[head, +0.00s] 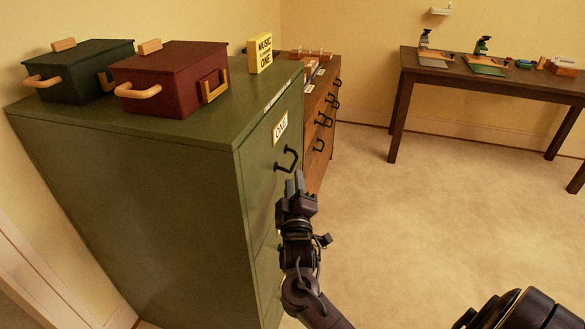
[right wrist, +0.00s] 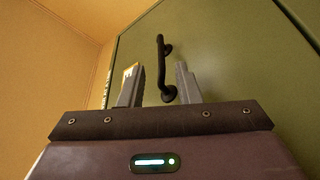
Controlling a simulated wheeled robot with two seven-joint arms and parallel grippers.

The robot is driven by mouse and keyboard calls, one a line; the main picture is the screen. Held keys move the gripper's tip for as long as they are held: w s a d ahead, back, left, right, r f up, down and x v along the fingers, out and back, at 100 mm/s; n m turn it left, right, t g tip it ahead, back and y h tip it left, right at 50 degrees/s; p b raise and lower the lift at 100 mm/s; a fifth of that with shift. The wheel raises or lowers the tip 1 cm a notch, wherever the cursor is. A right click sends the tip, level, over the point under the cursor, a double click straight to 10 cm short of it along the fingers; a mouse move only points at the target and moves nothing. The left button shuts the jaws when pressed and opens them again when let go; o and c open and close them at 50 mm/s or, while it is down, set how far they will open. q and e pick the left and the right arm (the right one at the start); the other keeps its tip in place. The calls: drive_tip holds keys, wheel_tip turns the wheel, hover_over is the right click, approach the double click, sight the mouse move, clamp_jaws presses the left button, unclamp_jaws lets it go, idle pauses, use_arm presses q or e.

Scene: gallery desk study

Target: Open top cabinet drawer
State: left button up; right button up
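The green filing cabinet (head: 150,190) stands at the left of the head view. Its top drawer bears a label card (head: 280,128) and a dark bar handle (head: 287,159), and the drawer front looks flush with the cabinet. My right gripper (head: 295,184) is just below and in front of this handle. In the right wrist view the two fingers (right wrist: 157,85) are apart, with the handle (right wrist: 163,68) showing beyond and between them. The gripper is open and empty, and I cannot tell whether it touches the handle. My left gripper is not in view.
On the cabinet top sit a dark green box (head: 80,70), a dark red box (head: 170,75) and a yellow block with lettering (head: 260,53). A wooden drawer cabinet (head: 318,125) stands behind. A dark table (head: 490,78) stands at the right. The carpet between is clear.

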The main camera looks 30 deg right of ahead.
sight(293, 166)
drive_tip(key=x, duration=0.5)
drive_tip(key=shift+w+d, duration=0.15)
drive_tip(key=shift+w, duration=0.2)
clamp_jaws()
